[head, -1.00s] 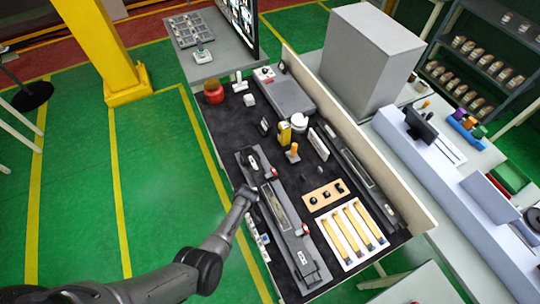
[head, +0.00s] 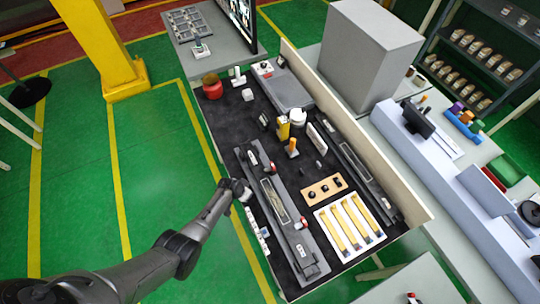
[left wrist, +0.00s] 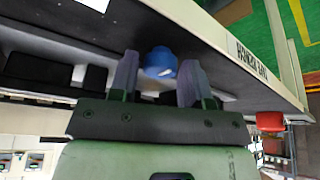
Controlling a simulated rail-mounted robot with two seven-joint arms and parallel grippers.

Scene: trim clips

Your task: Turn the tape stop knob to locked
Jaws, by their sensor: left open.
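A blue knob (left wrist: 160,62) shows between the two fingers of my left gripper (left wrist: 158,75) in the left wrist view. The fingers stand apart on either side of it, and I cannot tell whether they touch it. I cannot tell whether this is the tape stop knob or which way it is set. In the head view my left gripper (head: 243,192) is at the left edge of the dark bench (head: 222,130), beside a long grey fixture (head: 272,195). The knob is not distinguishable there. My right gripper is out of view.
A wooden block with dark knobs (head: 323,190) and a white tray of yellow strips (head: 350,224) lie right of the fixture. A red pot (head: 212,87) stands at the far left corner. A red part (left wrist: 270,121) shows at right in the wrist view.

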